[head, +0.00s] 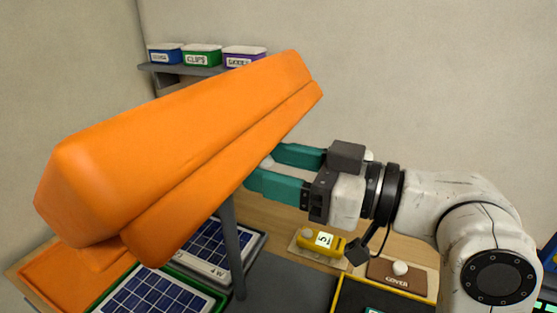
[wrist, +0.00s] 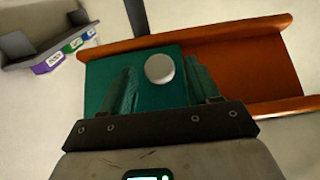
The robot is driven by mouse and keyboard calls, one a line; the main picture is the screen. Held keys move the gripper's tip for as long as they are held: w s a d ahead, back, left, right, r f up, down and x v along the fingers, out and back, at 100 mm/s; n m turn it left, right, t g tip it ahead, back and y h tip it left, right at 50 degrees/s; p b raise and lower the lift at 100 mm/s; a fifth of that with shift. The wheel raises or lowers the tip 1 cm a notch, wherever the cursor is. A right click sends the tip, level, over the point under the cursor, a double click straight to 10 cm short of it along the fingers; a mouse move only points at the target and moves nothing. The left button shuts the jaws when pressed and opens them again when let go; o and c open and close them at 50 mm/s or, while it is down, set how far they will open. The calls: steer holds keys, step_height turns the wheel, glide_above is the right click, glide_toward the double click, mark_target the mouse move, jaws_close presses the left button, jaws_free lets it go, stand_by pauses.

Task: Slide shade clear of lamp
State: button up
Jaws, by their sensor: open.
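The lamp is a long orange housing (head: 170,150) that fills the left of the head view, tilted. In the wrist view its underside is an open rust-orange channel (wrist: 240,78) with raised rims. A flat teal panel, apparently the shade (wrist: 105,75), covers the left part of this channel; the right part is bare. A pale round knob (wrist: 160,68) stands on the panel. My gripper (head: 262,166) is open at the lamp's underside, and in the wrist view its teal fingers (wrist: 161,80) lie either side of the knob, with gaps showing. The panel is hidden in the head view.
A grey post (head: 230,245) stands below the lamp. Solar panels (head: 155,295) lie on the bench at lower left. A yellow device (head: 318,242) and a brown block marked COVER (head: 396,277) sit below my gripper. Labelled bins (head: 202,56) stand on a wall shelf behind.

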jaws_close()
stand_by(0.6)
